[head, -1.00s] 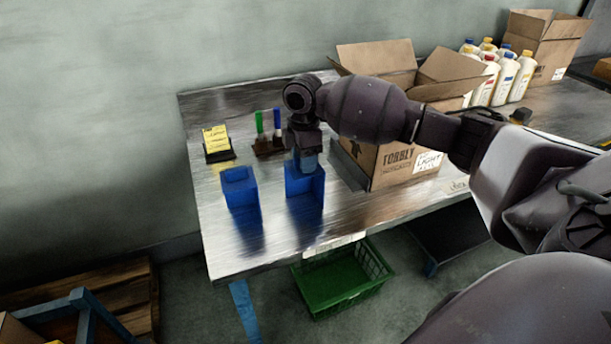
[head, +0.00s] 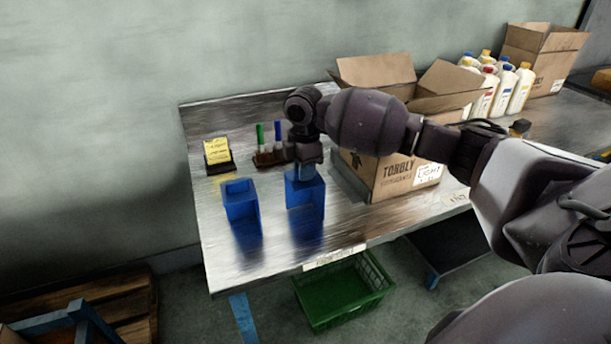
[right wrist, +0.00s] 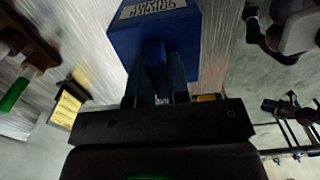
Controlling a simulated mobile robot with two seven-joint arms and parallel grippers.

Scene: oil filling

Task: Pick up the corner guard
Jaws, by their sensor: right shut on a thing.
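A blue box-like piece (head: 305,198) with a white label, printed with upside-down words that seem to read corner guard, is on the left part of the metal table; it also shows in the right wrist view (right wrist: 175,35). My right gripper (head: 306,172) points down at its top. In the right wrist view, the gripper's fingers (right wrist: 157,88) are shut on a blue part at its edge, which I take as the corner guard. The fingers hide that part in the head view. Whether its underside touches the table is unclear. My left gripper is not in view.
A second blue open box (head: 242,208) stands close to the left. Behind are a marker holder (head: 268,157) and yellow notes (head: 217,152). An open carton (head: 385,180) stands to the right. A green crate (head: 340,295) is below the metal table (head: 270,262).

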